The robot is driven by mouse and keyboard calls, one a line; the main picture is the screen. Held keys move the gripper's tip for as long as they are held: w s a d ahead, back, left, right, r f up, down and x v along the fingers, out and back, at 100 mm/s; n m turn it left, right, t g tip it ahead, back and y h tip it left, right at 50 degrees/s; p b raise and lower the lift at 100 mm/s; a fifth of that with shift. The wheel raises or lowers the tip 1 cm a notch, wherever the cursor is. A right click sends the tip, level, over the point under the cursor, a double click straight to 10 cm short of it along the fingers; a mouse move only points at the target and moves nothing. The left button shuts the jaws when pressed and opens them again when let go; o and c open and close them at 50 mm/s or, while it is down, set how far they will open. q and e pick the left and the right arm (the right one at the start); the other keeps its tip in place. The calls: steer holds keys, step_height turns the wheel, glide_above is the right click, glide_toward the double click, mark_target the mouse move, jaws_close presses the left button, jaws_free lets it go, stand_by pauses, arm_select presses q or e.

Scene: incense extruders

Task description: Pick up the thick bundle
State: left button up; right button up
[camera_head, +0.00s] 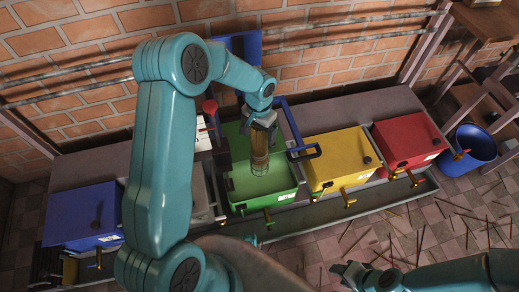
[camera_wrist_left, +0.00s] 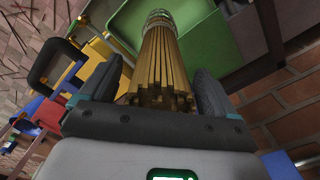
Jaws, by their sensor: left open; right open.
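The thick bundle (camera_head: 260,161) of tan sticks stands roughly upright in the open green extruder box in the head view. My left gripper (camera_head: 263,122) is directly above it, pointing down. In the left wrist view the bundle (camera_wrist_left: 162,60) lies between the two open fingers of my left gripper (camera_wrist_left: 157,72), with stick ends towards the palm. A pale wire-like band wraps its far part. Gaps show beside the bundle, so the fingers do not appear closed on it. My right gripper (camera_head: 362,277) is open and empty over the floor at the bottom of the head view.
The green box (camera_head: 240,190) has a raised blue handle frame (camera_head: 305,152) on its right. Yellow (camera_head: 335,160), red (camera_head: 405,140) and blue (camera_head: 85,213) boxes stand along the bench. A blue bucket (camera_head: 468,150) is at far right. Loose sticks litter the floor.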

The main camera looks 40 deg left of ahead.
arm_select(q)
steer(key=shift+f, duration=0.45)
steer(key=shift+r, duration=0.1)
jaws_close()
steer(key=shift+r, duration=0.15)
step_height(320, 180, up, 39)
steer(key=p, duration=1.5)
steer(key=shift+p, duration=0.35)
